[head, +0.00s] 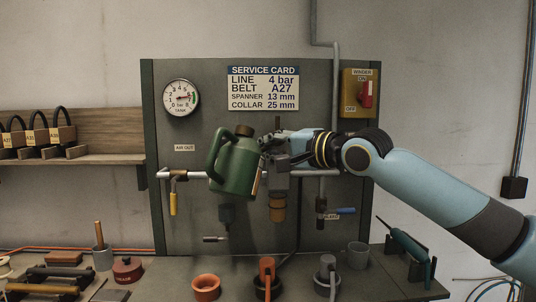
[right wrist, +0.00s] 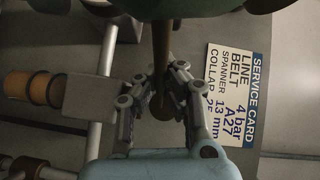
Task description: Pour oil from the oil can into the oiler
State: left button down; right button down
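The green oil can (head: 236,168) is in the air before the panel, tilted, with its handle on the left and a brown cap on top. My right gripper (head: 272,144) is beside it on the right, closed around its thin brown spout. In the right wrist view the spout (right wrist: 161,45) runs down between the two fingers (right wrist: 164,95). A grey block with an amber bowl (head: 278,210), apparently the oiler, hangs on the pipe just below my gripper; its top is partly hidden. Its amber bowl also shows in the right wrist view (right wrist: 42,88). My left gripper is not in view.
A horizontal pipe (head: 310,173) crosses the panel, with a yellow-handled valve (head: 173,200) left and a blue-handled one (head: 345,211) right. A service card (head: 264,88) hangs above.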

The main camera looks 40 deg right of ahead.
jog(key=shift+f+n, duration=0.15)
jog(key=shift+n, duration=0.25)
notch_tip(320, 180, up, 6)
jog(key=p, duration=0.7)
dwell(0.7)
